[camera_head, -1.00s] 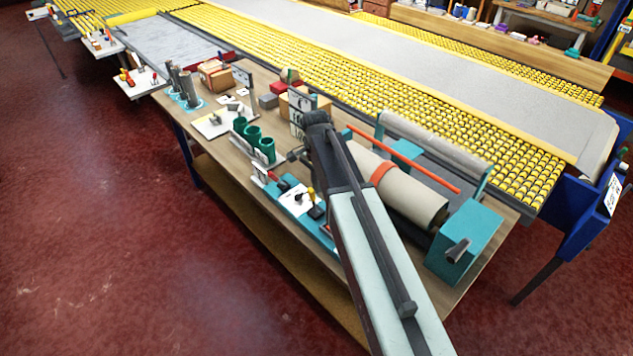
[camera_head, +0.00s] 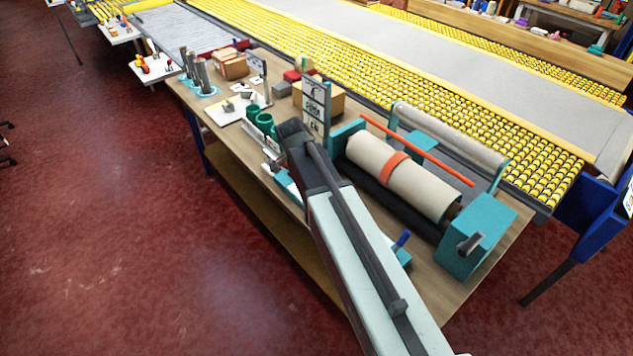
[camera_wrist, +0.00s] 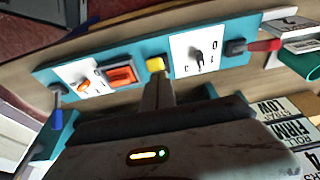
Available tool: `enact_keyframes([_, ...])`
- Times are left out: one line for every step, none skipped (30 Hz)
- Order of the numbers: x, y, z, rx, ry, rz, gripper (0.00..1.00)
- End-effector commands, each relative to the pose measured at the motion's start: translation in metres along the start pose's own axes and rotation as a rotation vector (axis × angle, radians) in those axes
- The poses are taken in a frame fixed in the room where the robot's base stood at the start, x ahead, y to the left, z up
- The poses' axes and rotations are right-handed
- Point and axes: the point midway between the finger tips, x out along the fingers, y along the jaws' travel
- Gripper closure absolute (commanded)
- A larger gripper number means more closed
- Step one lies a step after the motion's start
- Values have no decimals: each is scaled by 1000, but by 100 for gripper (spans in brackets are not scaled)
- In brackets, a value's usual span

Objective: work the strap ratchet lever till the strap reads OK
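In the wrist view a teal control panel (camera_wrist: 215,62) carries an orange knob, an orange rocker (camera_wrist: 122,76), a yellow button (camera_wrist: 156,64) and a black selector. A red-handled lever (camera_wrist: 262,46) is at its right end and a blue-handled lever (camera_wrist: 57,92) at its left. I cannot tell which is the strap ratchet lever. My gripper (camera_wrist: 156,84) looks shut, its narrow tip close to the yellow button; contact is unclear. The reading cards (camera_wrist: 285,122) show LOW and FIRM. In the head view, an orange strap (camera_head: 389,172) circles the beige roll (camera_head: 425,187).
The roll lies in a teal machine (camera_head: 478,238) on the wooden bench (camera_head: 455,290). A sign post (camera_head: 315,105) stands beyond my arm. Green cups (camera_head: 262,121), boxes (camera_head: 232,66) and a white plate (camera_head: 232,108) fill the bench's left part. Yellow roller conveyors run behind.

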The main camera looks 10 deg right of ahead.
Motion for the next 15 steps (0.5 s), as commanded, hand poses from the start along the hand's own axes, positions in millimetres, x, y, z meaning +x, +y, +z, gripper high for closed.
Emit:
enact_keyframes([0,2,8,-3,-18,6,100])
enact_keyframes([0,2,8,-3,-18,6,100])
enact_keyframes([0,2,8,-4,-18,6,100])
enact_keyframes([0,2,8,-4,-18,6,100])
enact_keyframes([0,2,8,-4,-18,6,100])
enact_keyframes([1,2,8,-4,-18,6,100])
enact_keyframes([1,2,8,-4,-18,6,100])
enact_keyframes([1,2,8,-4,-18,6,100])
enact_keyframes([1,2,8,-4,-18,6,100])
enact_keyframes([1,2,8,-4,-18,6,100])
enact_keyframes([0,2,8,-4,-18,6,100])
enact_keyframes([0,2,7,-4,-17,6,100])
enact_keyframes([0,2,6,-4,-17,6,100])
enact_keyframes([-1,2,5,-4,-17,5,100])
enact_keyframes([-3,2,2,-4,-17,5,100])
